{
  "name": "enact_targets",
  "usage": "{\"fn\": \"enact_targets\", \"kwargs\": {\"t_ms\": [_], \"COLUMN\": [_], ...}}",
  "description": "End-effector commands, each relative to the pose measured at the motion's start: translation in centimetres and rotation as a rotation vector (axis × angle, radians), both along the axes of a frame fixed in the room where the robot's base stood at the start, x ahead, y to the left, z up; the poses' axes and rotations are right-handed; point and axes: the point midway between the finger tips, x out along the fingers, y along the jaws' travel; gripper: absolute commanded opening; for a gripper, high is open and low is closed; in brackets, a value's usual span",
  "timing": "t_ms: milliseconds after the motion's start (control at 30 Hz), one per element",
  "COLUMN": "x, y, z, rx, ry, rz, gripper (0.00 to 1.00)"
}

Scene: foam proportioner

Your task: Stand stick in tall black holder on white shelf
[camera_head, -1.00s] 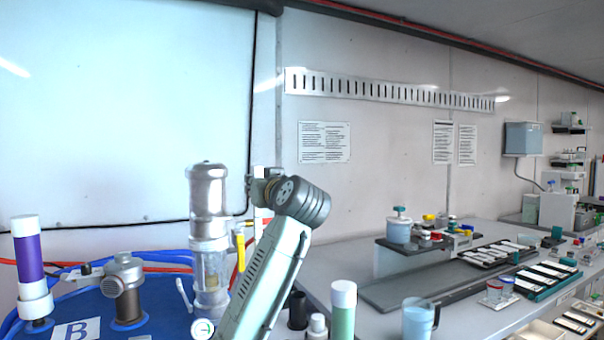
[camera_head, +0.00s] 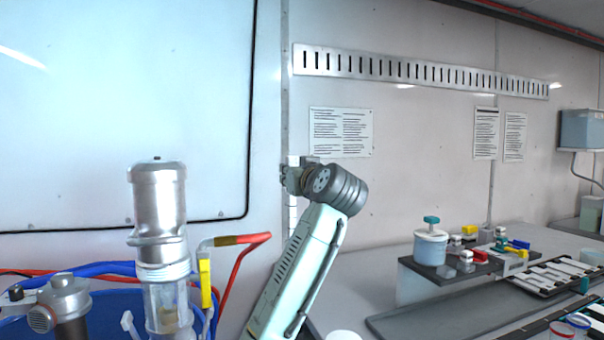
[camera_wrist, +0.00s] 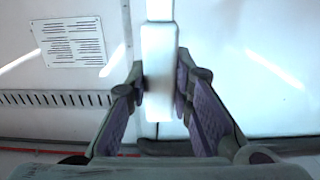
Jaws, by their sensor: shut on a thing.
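My gripper (camera_wrist: 160,95) is shut on a white stick (camera_wrist: 158,72), gripping it between its purple-padded fingers in the wrist view. In the head view, the stick (camera_head: 293,215) appears as a narrow upright white piece just left of my arm's dark wrist joint, partly hidden by my gripper (camera_head: 292,178). The stick is held up in front of the wall, clear of the counter. The tall black holder and its shelf cannot be made out in the current views.
A metal and glass cylinder assembly (camera_head: 160,215) with red and blue hoses stands left of my arm. To the right, a grey counter (camera_head: 350,290) carries a raised dark stand (camera_head: 450,272) with a lidded white tub (camera_head: 430,248) and small coloured parts.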

Motion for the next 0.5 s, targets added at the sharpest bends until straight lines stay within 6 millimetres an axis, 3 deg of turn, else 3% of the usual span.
{"fn": "enact_targets", "kwargs": {"t_ms": [267,500], "x": [0.0,0.0], "y": [0.1,0.0], "z": [-1.0,-3.1], "rx": [0.002,0.002], "ry": [-0.002,-0.002], "rz": [0.001,0.001], "gripper": [0.00,0.00]}}
